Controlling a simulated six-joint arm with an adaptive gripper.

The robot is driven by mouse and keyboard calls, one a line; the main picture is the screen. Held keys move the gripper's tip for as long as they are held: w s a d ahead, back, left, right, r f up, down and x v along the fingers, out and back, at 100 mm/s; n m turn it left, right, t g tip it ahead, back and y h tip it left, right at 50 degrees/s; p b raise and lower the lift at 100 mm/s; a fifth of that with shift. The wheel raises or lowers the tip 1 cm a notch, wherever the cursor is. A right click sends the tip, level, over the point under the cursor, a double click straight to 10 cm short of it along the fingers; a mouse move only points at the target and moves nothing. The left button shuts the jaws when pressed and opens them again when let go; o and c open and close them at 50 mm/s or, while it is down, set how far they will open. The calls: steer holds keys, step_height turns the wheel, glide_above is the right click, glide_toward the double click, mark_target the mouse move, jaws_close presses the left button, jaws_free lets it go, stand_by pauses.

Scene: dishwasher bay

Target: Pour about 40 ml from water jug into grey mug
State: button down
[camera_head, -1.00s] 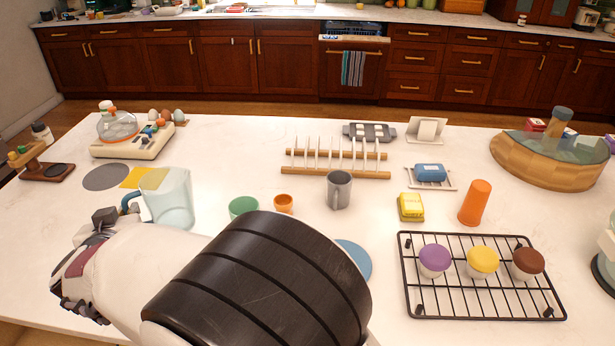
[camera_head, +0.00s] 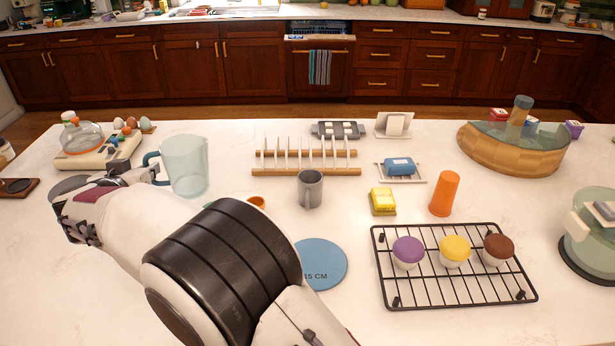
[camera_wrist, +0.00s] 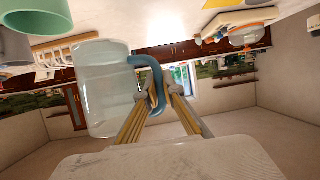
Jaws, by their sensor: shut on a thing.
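The water jug (camera_head: 185,167) is clear with a blue handle and looks roughly upright, held above the counter left of the grey mug. It also shows in the wrist view (camera_wrist: 100,90); its water level cannot be made out. The grey mug (camera_head: 309,189) stands upright on the counter in front of the plate rack, apart from the jug.
A pegged rack (camera_head: 305,170) stands behind the mug. A blue disc (camera_head: 320,264) lies nearer. A yellow block (camera_head: 382,201), an orange tumbler (camera_head: 444,194) and a black wire rack (camera_head: 460,298) are rightward.

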mark_target(182, 152)
steer(key=w+d+m+h, duration=0.1)
steer(key=w+d, duration=0.1)
steer(key=w+d+h, duration=0.1)
steer(key=w+d, duration=0.1)
steer(key=w, duration=0.1)
steer(key=w+d+m+h, duration=0.1)
steer(key=w+d, duration=0.1)
steer(key=w, duration=0.1)
steer(key=shift+w+d+f+m, duration=0.1)
steer(key=shift+w+d+m, duration=0.1)
steer(key=shift+d+m, duration=0.1)
steer(key=w+d+f+m+h, duration=0.2)
steer(key=w+d+m+h, duration=0.1)
steer(key=w+d, duration=0.5)
steer(key=shift+g, duration=0.4)
steer(key=shift+s+d+f, duration=0.1)
steer(key=shift+d+f, duration=0.1)
steer(key=shift+f, duration=0.55)
steer(key=shift+s+d+f, duration=0.15)
steer(key=shift+d+f, duration=0.05)
steer(key=shift+f, duration=0.6)
steer(key=shift+s+d+f, duration=0.1)
steer(key=shift+d+f, duration=0.1)
steer(key=shift+f, duration=0.55)
steer(key=shift+d+r, duration=0.1)
steer(key=shift+d, duration=0.1)
